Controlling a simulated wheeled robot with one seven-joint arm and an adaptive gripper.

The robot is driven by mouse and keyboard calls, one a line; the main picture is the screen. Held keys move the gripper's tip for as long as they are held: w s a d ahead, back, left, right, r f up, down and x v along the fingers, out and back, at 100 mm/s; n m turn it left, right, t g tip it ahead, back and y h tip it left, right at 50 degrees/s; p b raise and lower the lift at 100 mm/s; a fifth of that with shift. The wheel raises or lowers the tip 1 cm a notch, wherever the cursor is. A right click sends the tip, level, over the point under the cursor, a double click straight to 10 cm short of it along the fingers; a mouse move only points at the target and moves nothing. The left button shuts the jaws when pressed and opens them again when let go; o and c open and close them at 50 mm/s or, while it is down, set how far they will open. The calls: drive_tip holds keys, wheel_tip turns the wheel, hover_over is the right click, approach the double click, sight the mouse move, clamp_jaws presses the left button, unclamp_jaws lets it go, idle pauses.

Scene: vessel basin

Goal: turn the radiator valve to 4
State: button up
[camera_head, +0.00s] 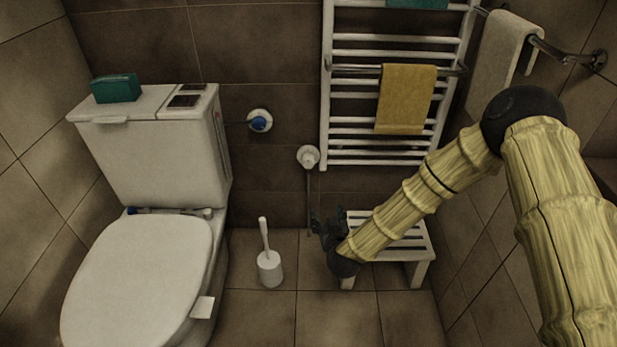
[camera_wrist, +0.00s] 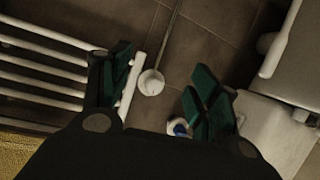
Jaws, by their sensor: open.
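The radiator valve (camera_head: 308,157) is a small white knob below the lower left corner of the white towel radiator (camera_head: 326,95), with a thin pipe running down from it. My gripper (camera_head: 322,228) is below and slightly right of the valve in the head view, near the small stool. In the wrist view the valve (camera_wrist: 151,83) shows between the two dark green fingers of my gripper (camera_wrist: 163,80), nearer the left one. The fingers are open with nothing held. The valve's markings are too small to read.
A blue-centred wall fitting (camera_head: 260,121) is left of the valve. The toilet (camera_head: 140,265) stands at left, with a toilet brush (camera_head: 269,267) beside it. A slatted stool (camera_head: 415,240) stands under my forearm. A yellow towel (camera_head: 405,98) hangs on the radiator.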

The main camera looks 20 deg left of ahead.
sight(309, 165)
drive_tip(key=w+a+r+t+b, duration=0.1)
drive_tip(key=w+a+b, duration=0.3)
drive_tip(key=w, duration=0.2)
drive_tip(key=w+a+r+t+b, duration=0.1)
drive_tip(key=w+a+t+b, duration=0.1)
drive_tip(key=w+a+b, duration=0.2)
drive_tip(key=w+a+r+t+b, duration=0.1)
drive_tip(key=w+a+b, duration=0.3)
drive_tip(key=w, duration=0.5)
drive_tip(key=shift+w+a+r+t+b, duration=0.1)
drive_tip(key=shift+w+r+t+b, duration=0.2)
drive_tip(key=shift+r+b, duration=0.35)
drive_tip(key=shift+f, duration=0.15)
drive_tip(key=c, duration=1)
